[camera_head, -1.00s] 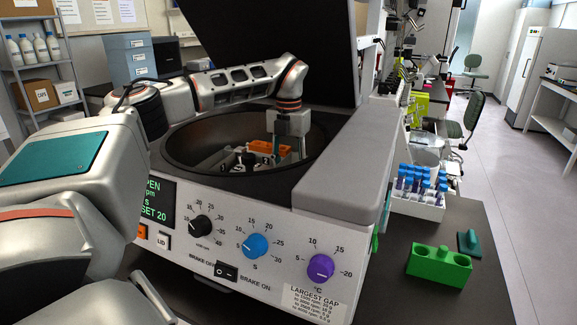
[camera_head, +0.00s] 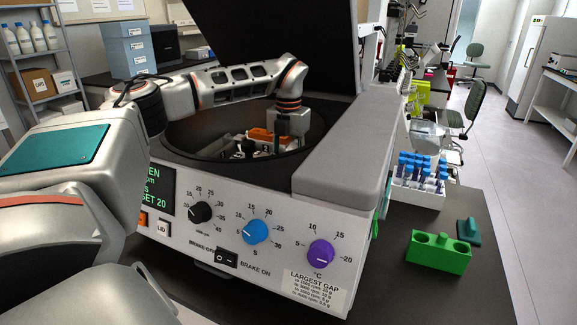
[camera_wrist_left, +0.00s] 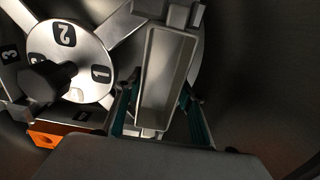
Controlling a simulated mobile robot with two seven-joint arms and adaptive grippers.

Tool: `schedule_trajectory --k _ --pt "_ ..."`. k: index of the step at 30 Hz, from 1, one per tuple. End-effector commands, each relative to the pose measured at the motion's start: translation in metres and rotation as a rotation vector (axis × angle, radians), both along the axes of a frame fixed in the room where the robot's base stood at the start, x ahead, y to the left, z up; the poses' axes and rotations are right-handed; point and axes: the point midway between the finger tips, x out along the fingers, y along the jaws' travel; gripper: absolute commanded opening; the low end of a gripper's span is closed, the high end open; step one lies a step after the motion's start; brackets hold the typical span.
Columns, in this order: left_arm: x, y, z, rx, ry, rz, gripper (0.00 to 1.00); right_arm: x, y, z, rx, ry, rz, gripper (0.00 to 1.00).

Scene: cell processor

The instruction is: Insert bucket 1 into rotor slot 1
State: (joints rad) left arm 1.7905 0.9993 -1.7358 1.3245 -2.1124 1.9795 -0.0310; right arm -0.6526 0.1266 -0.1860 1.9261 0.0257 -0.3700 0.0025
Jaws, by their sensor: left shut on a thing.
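My left gripper (camera_head: 289,143) reaches down into the open centrifuge bowl (camera_head: 195,142). In the left wrist view its teal-padded fingers (camera_wrist_left: 160,112) are shut on bucket 1 (camera_wrist_left: 167,72), a grey metal, rectangular, open-topped box that looks empty. The rotor hub (camera_wrist_left: 84,58), with a black knob and number labels, is left of the bucket. The bucket is on the side of the label 1, between metal rotor arms. Whether it is seated in slot 1 cannot be told. In the head view the bucket is mostly hidden by the gripper and bowl rim. My right gripper is out of view.
An orange part (camera_head: 260,134) is in the bowl beside the gripper; orange also shows in the wrist view (camera_wrist_left: 44,139). The raised lid (camera_head: 270,45) stands behind my arm. A blue-capped tube rack (camera_head: 418,181) and a green two-hole block (camera_head: 438,253) are on the bench at right.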

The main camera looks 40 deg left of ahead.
Motion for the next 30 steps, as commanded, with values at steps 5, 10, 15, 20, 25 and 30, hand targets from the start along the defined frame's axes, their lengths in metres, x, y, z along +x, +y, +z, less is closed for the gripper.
schedule_trajectory --k 5,10,15,20,25,30 --pt "0.0 0.0 -0.004 -0.001 0.001 0.001 0.0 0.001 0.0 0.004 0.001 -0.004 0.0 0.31" --pt "0.0 0.0 -0.005 -0.001 0.0 0.001 0.0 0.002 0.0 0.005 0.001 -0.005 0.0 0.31" --pt "0.0 0.0 -0.005 0.0 0.0 0.0 0.58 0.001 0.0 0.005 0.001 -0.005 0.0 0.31" --pt "0.0 0.0 -0.005 0.0 0.0 0.0 0.58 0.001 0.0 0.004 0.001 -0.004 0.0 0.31" --pt "0.0 0.0 -0.002 0.0 0.0 0.0 0.58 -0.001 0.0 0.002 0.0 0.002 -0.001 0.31" --pt "0.001 0.0 0.019 0.0 -0.003 0.0 0.58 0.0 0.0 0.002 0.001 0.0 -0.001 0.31"
